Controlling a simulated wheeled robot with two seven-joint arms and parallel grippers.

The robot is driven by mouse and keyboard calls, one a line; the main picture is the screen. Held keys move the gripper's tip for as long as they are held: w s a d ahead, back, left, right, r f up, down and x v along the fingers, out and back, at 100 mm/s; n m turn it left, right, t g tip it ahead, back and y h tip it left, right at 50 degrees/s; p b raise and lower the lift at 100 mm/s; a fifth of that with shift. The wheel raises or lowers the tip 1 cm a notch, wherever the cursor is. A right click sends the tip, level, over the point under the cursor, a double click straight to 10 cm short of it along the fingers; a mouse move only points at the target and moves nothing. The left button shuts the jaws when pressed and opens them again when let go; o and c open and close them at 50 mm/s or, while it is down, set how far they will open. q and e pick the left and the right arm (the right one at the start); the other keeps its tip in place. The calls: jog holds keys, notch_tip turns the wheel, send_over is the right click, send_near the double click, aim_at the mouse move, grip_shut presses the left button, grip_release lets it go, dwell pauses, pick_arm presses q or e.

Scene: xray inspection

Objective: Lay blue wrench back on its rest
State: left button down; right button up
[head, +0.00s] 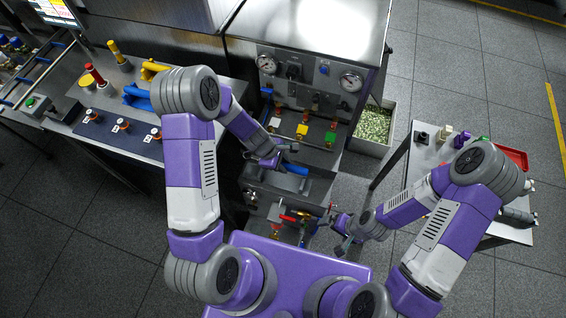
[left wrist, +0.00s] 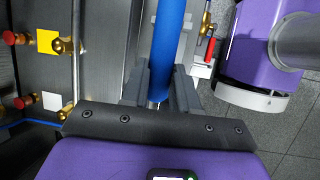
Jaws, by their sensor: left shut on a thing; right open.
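The blue wrench shows as a long blue handle (left wrist: 168,45) between the fingers of my left gripper (left wrist: 160,88) in the left wrist view. In the head view, my left gripper (head: 277,156) is at the front of the machine, with a short part of the blue handle (head: 296,169) beside it. The wrench's far end is out of view. A blue piece (head: 137,93) lies on the left bench beside a yellow one (head: 153,69); I cannot tell if it is the rest. My right gripper (head: 344,240) is open and empty, low in front of the machine.
The machine panel (head: 310,85) carries gauges and valves with coloured tags. The left bench (head: 90,125) holds a blue mat with orange-topped parts. A side table (head: 420,160) with small parts stands right. A bin of green pieces (head: 375,125) is beside the machine.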

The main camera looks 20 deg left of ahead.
pick_arm(q)
jog(key=shift+f+b, duration=3.75)
jog(key=shift+f, duration=0.65)
jog(key=c, duration=0.8)
grip_release()
jog(key=p+v, duration=0.3)
jog(key=v, duration=0.4)
jog(key=shift+s+a+r, duration=0.1)
jog(key=shift+a+r, duration=0.05)
jog(key=shift+r, duration=0.1)
jog(key=s+d+f+m+p, duration=0.1)
jog(key=s+d+m, duration=0.1)
jog(key=s+m, duration=0.3)
jog(key=s+d+f+m+p, duration=0.1)
jog(key=s+d+f+m, duration=0.1)
jog(key=s+m, duration=0.2)
jog(key=s+d+f+m+p, duration=0.1)
jog(key=s+d+m+p, duration=0.1)
jog(key=s+m, duration=0.3)
jog(key=shift+s+f+m+g, duration=0.3)
jog(key=shift+f+g, duration=0.05)
jog(key=shift+g, duration=0.05)
